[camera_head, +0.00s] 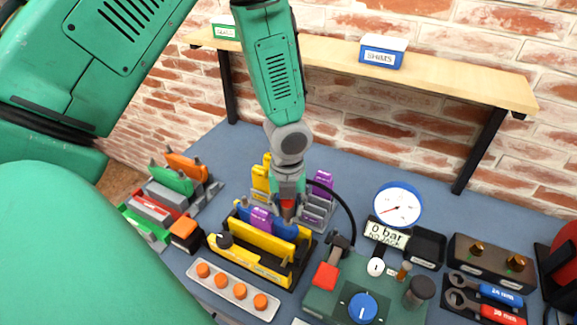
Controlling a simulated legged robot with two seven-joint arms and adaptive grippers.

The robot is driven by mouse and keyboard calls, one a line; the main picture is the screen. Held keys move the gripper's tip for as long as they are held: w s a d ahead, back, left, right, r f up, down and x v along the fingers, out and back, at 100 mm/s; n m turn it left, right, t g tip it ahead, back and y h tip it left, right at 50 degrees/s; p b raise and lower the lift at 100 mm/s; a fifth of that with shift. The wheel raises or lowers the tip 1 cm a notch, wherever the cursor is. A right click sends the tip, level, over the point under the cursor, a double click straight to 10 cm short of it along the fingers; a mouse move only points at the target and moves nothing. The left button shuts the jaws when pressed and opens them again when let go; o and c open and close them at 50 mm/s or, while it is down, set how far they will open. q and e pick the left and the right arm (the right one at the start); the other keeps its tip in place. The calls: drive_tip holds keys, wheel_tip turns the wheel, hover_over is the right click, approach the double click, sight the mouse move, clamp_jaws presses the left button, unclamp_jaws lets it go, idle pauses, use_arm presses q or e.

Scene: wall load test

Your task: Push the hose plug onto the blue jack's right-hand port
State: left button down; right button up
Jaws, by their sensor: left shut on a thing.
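My left gripper (288,198) points down near the middle of the head view. It is shut on a small red piece, which I take to be the hose plug (288,206). A black hose (343,203) arches from beside the gripper down to the right, toward the green pump unit. Just below the gripper is the blue jack (284,231), set in a yellow frame (265,240) with a purple block at its left part. The gripper is over the jack's right end. Its ports are hidden, and I cannot tell whether plug and jack touch. My right gripper is not in view.
Yellow and purple blocks stand behind the jack. A strip with orange knobs (234,290) lies in front. A wooden shelf (450,82) spans the wall.

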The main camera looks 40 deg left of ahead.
use_arm(q)
drive_tip(key=shift+f, duration=0.2)
drive_tip(key=shift+f+b, duration=0.6)
drive_tip(key=shift+f, duration=0.45)
drive_tip(key=c, duration=0.8)
unclamp_jaws()
drive_tip(key=shift+o, duration=0.2)
